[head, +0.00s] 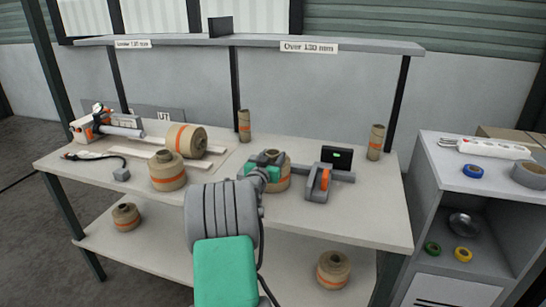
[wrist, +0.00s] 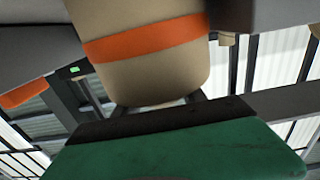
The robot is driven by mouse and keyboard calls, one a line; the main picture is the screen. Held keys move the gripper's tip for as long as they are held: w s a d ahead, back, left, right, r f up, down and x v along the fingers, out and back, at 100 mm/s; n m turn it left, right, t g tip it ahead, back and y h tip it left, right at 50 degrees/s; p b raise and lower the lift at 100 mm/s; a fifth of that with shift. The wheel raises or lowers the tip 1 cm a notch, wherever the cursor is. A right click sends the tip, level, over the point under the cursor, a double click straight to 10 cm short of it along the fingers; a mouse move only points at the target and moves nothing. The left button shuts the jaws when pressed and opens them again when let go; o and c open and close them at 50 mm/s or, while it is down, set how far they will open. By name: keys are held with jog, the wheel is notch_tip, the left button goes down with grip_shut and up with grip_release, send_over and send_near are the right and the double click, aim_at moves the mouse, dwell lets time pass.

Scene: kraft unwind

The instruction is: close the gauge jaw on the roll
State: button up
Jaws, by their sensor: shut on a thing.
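The kraft roll (head: 283,183), tan with an orange band, stands at the gauge on the bench. It also fills the upper middle of the wrist view (wrist: 150,75). The gauge has a grey jaw block with an orange part (head: 324,179) to the right of the roll, on a grey bar (head: 342,176). A gap shows between that block and the roll in the head view. My green gripper (head: 266,165) is at the roll's upper left and appears shut on the roll. The fingertips are partly hidden. The wrist view shows its green and black part (wrist: 180,140) close against the roll's end.
A dark display (head: 337,157) stands behind the gauge. Other rolls stand to the left (head: 167,171) and at the back right (head: 376,142). A shelf (head: 375,46) runs above the bench. The bench top (head: 375,215) is clear at the front right.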

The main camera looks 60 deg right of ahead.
grip_shut()
jog(key=o, duration=1.1)
grip_release()
jog(key=s+a+b, duration=0.1)
jog(key=a, duration=0.6)
jog(key=shift+a, duration=0.4)
